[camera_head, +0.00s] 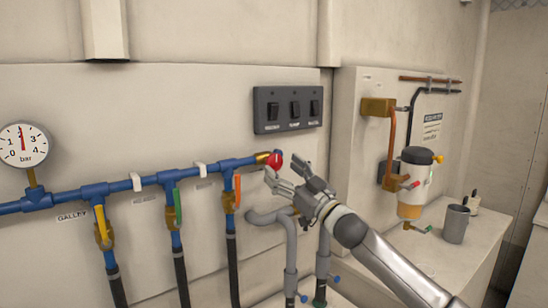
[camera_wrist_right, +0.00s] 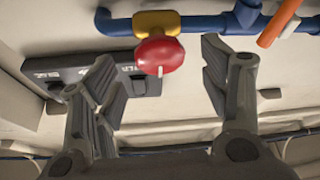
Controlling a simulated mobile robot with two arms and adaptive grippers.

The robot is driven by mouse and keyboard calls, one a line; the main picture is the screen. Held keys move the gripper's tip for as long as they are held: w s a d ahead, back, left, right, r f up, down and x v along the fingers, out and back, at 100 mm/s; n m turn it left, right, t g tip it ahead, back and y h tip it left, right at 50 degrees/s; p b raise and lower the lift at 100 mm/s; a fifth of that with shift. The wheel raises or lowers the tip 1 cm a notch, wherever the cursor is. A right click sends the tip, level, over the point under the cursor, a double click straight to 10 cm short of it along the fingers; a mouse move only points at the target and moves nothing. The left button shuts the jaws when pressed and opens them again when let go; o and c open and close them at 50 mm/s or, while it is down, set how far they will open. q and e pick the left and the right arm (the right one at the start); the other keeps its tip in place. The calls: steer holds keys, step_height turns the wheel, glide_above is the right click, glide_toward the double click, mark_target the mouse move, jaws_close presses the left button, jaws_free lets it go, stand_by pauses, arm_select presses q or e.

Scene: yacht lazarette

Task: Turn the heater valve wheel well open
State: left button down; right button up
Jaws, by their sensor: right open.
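A small red valve wheel (camera_head: 274,161) sits on a brass body at the right end of the blue pipe; any label for it cannot be read. In the right wrist view the red wheel (camera_wrist_right: 160,56) shows between my two spread fingers, with a thin pale mark at its lower edge. My right gripper (camera_head: 289,175) is open and empty, just below and to the right of the wheel. I cannot tell whether a finger touches it. My left gripper is out of view.
A black switch panel (camera_head: 288,109) is on the wall above the wheel. Levers in yellow (camera_head: 101,224), green (camera_head: 178,206) and orange (camera_head: 238,190) stand along the blue pipe (camera_head: 150,181). Grey pipes (camera_head: 289,240) run below my gripper. A grey cup (camera_head: 454,224) stands on the right counter.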

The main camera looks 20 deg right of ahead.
mark_target(276, 163)
steer(key=shift+p+x, duration=0.45)
steer(key=shift+x, duration=1.8)
steer(key=c, duration=1)
steer(key=shift+r+n+g+y+p, duration=0.15)
steer(key=shift+n+g+y+p, duration=0.3)
steer(key=shift+n+p, duration=0.8)
steer(key=n+g+y+p, duration=0.1)
steer(key=n+p, duration=0.1)
steer(key=n, duration=0.1)
steer(key=shift+n+y, duration=0.25)
steer(key=n+g+p, duration=0.1)
steer(key=n, duration=0.2)
steer(key=n+g+y+p, duration=0.1)
steer(key=n+p, duration=0.1)
steer(key=shift+n+g, duration=0.25)
steer(key=shift+n, duration=0.15)
steer(key=shift+a+f+n+g+p, duration=0.15)
steer(key=shift+n+g+p, duration=0.25)
steer(key=shift+n, duration=0.4)
steer(key=shift+d+f+n+g+p, duration=0.1)
steer(key=shift+n+g+p, duration=0.1)
steer(key=shift+n+p, duration=0.45)
steer(key=shift+f+n, duration=0.1)
steer(key=shift+n, duration=0.25)
